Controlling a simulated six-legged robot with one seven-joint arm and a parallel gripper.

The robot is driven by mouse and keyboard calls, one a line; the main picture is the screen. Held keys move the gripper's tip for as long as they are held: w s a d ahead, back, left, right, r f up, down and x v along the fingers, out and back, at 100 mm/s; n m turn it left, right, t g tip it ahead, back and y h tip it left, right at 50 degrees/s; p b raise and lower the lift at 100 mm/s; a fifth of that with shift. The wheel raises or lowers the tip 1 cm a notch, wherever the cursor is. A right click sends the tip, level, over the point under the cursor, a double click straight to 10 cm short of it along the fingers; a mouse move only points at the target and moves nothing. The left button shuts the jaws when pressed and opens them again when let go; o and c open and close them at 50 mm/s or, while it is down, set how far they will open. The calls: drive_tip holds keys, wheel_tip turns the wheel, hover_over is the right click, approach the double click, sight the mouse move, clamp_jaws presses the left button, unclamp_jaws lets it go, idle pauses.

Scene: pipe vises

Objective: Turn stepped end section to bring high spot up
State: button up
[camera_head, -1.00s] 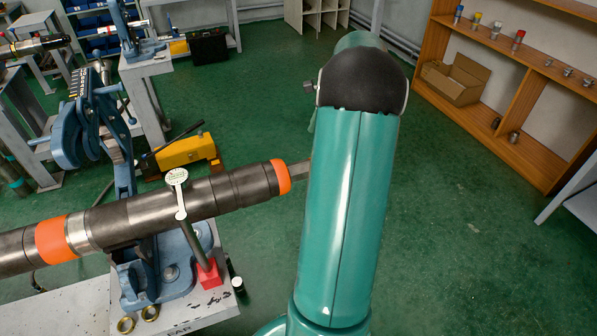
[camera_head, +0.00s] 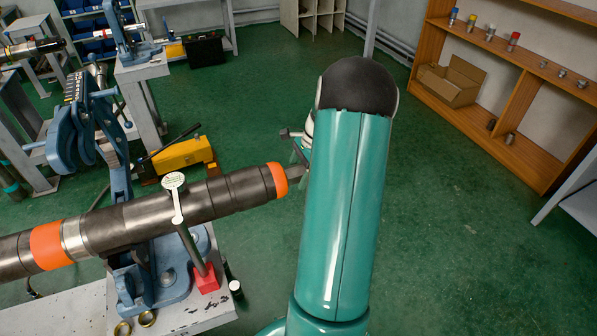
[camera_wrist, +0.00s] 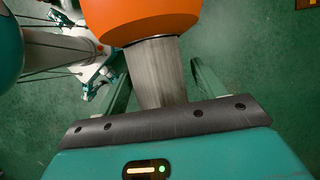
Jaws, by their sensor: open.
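The dark steel stepped pipe (camera_head: 140,222) lies across the left of the head view, with orange bands (camera_head: 48,246). Its right end has an orange collar (camera_head: 277,180) and a narrower grey end bar (camera_head: 294,172) that runs behind my arm. In the wrist view the orange collar (camera_wrist: 142,20) is at the top, and the grey end bar (camera_wrist: 158,72) runs down between the fingers of my gripper (camera_wrist: 160,88). The gripper is open, with a gap on each side of the bar. My arm hides most of it in the head view. No high spot can be made out.
A blue vise (camera_head: 145,283) on a white bench (camera_head: 207,312) supports the pipe. A white round-headed indicator (camera_head: 174,181) on a red base (camera_head: 207,279) stands against the pipe. A yellow tool (camera_head: 183,155) is behind. Green floor right of my arm is open up to the wooden shelf (camera_head: 470,120).

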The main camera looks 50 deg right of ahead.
drive_tip(key=shift+c, duration=0.2)
drive_tip(key=c, duration=1)
drive_tip(key=shift+o, duration=0.2)
drive_tip(key=shift+o, duration=0.2)
drive_tip(key=shift+t, duration=0.4)
drive_tip(key=t, duration=0.1)
drive_tip(key=t+h, duration=0.1)
drive_tip(key=n+t+h, duration=0.1)
drive_tip(key=shift+s+t, duration=0.25)
drive_tip(key=shift+t, duration=0.05)
drive_tip(key=t+h, duration=0.1)
drive_tip(key=t, duration=0.1)
drive_tip(key=n+t+h, duration=0.1)
drive_tip(key=shift+a+f+t, duration=0.15)
drive_tip(key=shift+t, duration=0.25)
drive_tip(key=t+h, duration=0.1)
drive_tip(key=t, duration=0.1)
drive_tip(key=n+t+h, duration=0.1)
drive_tip(key=t, duration=0.1)
drive_tip(key=shift+f+n+t, duration=0.2)
drive_tip(key=shift+n+t, duration=0.1)
drive_tip(key=shift+t, duration=0.1)
drive_tip(key=shift+n+t, duration=0.6)
drive_tip(key=shift+t, duration=0.9)
